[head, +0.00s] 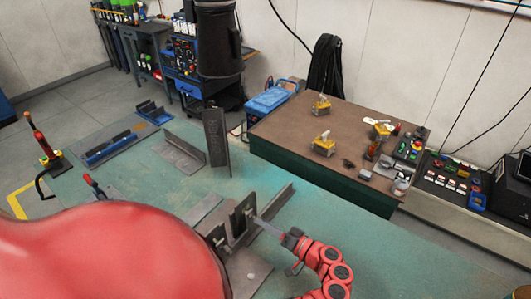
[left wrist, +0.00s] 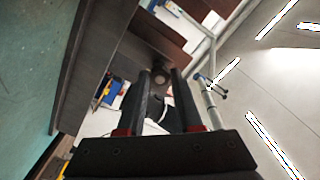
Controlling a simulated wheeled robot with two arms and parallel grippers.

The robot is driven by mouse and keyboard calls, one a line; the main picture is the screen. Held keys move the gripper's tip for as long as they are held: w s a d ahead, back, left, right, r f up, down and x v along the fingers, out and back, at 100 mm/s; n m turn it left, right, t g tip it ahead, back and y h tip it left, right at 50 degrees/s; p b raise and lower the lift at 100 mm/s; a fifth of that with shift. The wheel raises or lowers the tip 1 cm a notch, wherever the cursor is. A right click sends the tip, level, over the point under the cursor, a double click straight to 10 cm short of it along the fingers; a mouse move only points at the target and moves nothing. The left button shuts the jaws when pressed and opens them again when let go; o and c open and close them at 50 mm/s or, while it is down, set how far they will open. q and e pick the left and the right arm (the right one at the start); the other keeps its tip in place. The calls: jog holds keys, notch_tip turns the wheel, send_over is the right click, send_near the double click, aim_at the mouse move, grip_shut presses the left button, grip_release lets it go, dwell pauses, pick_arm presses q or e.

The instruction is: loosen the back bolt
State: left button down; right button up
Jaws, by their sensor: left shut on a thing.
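A dark steel bracket (head: 238,224) stands on the green welding table in the head view. The back bolt (head: 248,211) shows on its far side and a front bolt (head: 219,239) on its near side. The left wrist view shows the two dark fingers (left wrist: 162,100) close together; the held part is hard to make out. My right gripper is out of view.
Steel angles (head: 183,152) and an upright perforated plate (head: 216,142) stand on the green table (head: 350,222). A brown-topped bench (head: 285,125) with yellow-based parts is behind. A red-handled clamp (head: 42,150) is at far left.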

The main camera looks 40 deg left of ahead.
pick_arm(q)
jog(key=shift+f, duration=0.1)
jog(key=c, duration=0.6)
grip_release()
jog(key=d, duration=0.5)
jog(key=w+d, duration=0.1)
jog(key=d, duration=0.5)
jog(key=w+d+p, duration=0.1)
jog(key=d, duration=0.5)
jog(key=shift+d, duration=0.15)
